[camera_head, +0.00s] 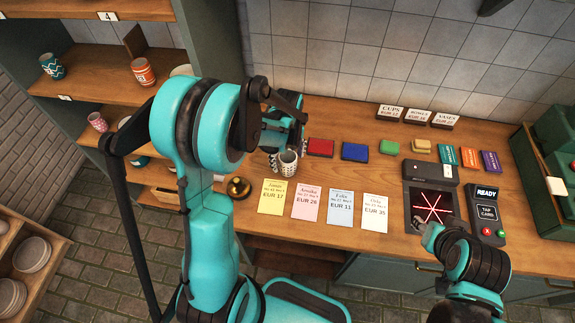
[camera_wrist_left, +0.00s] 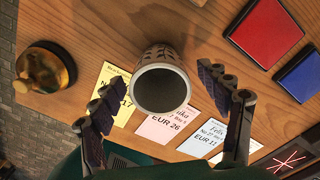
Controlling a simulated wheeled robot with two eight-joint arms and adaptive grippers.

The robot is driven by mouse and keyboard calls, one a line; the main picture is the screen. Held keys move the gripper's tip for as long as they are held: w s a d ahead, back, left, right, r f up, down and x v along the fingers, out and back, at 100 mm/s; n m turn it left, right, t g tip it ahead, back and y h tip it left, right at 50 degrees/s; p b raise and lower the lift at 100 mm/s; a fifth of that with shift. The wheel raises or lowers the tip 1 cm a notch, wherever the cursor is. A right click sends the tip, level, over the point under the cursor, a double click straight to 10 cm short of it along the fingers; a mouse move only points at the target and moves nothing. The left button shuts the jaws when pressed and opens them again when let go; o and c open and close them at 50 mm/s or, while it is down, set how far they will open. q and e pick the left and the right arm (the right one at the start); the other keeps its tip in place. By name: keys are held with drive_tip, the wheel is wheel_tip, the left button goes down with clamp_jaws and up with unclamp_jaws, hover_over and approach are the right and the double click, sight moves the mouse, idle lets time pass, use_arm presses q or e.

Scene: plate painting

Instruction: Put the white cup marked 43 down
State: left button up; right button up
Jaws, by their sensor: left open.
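The white cup (camera_head: 287,163) with a dark pattern stands on the wooden counter, behind the yellow and pink cards. I cannot read its number. In the left wrist view the cup (camera_wrist_left: 161,88) shows its open, empty mouth between the fingers. My left gripper (camera_head: 285,143) is at the cup in the head view, partly hidden by its own arm. In the left wrist view the left gripper (camera_wrist_left: 165,105) is open, with a finger on either side of the cup and gaps between. My right gripper (camera_head: 432,235) is over the scanner's front; its fingers are too small to judge.
Price cards, such as the yellow card (camera_head: 271,197) and pink card (camera_head: 306,202), lie in front. A brass bell (camera_head: 239,188) is left. Red (camera_head: 321,147) and blue (camera_head: 355,151) pads lie right. A scanner (camera_head: 433,190) and card terminal (camera_head: 487,211) stand farther right.

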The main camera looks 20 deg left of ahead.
use_arm(q)
wheel_tip(320, 180, down, 3)
drive_tip(key=shift+r, duration=0.15)
drive_tip(key=c, duration=1.5)
drive_tip(key=shift+r, duration=0.1)
drive_tip(key=shift+r, duration=0.6)
drive_tip(key=shift+c, duration=0.3)
wheel_tip(320, 180, up, 3)
drive_tip(key=shift+r+p, duration=0.1)
drive_tip(key=shift+p, duration=0.4)
drive_tip(key=s+d+r+p, duration=0.1)
drive_tip(key=s+d+r, duration=0.2)
drive_tip(key=d+r, duration=0.3)
drive_tip(key=d, duration=0.5)
drive_tip(key=shift+d+r+p, duration=0.2)
drive_tip(key=shift+d+p, duration=0.05)
drive_tip(key=shift+p, duration=0.1)
